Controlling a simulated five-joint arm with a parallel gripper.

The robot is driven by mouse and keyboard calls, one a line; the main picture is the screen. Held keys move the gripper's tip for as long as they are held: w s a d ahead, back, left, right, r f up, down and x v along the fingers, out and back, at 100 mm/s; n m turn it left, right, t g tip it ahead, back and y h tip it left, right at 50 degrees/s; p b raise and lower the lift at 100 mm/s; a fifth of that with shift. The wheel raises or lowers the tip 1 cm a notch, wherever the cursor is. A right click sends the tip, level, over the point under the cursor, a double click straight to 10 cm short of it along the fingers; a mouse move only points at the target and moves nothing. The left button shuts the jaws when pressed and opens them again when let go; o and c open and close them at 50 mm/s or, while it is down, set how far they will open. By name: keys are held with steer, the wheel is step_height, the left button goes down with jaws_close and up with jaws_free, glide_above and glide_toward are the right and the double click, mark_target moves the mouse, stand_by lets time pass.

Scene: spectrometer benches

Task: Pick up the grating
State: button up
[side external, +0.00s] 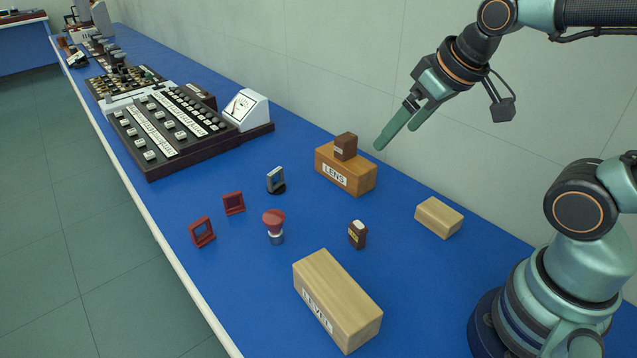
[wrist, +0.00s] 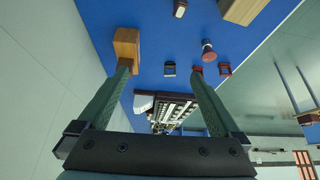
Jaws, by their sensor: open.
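No object in view carries a readable grating label. A small grey upright frame on a dark round base (side external: 275,180) may be the grating, but I cannot be sure. My gripper (side external: 397,138) is open and empty, raised above the bench to the right of the LENS box. Both fingers also show in the wrist view (wrist: 161,68).
A wooden LENS box (side external: 338,182) carries a small brown block (side external: 346,146). Nearby are a red-topped knob (side external: 274,225), a small brown bottle (side external: 357,234), a LEVEL block (side external: 340,298) and a plain wooden block (side external: 439,216). Control panels (side external: 170,125) and a meter (side external: 245,108) stand farther back.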

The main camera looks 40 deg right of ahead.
steer(key=w+a+f+n+t, duration=0.1)
steer(key=w+f, duration=0.3)
steer(key=w, duration=0.3)
steer(key=w+a+f+n+t, duration=0.1)
steer(key=w+f+n+t, duration=0.15)
steer(key=w, duration=0.45)
steer(key=n+t+y, duration=0.1)
steer(key=n+t, duration=0.1)
glide_toward(277, 176)
steer(key=x, duration=0.5)
steer(key=shift+s+f, duration=0.2)
steer(key=shift+r+x, duration=0.15)
steer(key=shift+x, duration=1.3)
steer(key=shift+r+x, duration=0.15)
steer(key=shift+x, duration=1.35)
steer(key=shift+w, duration=0.15)
steer(key=c, duration=1.4)
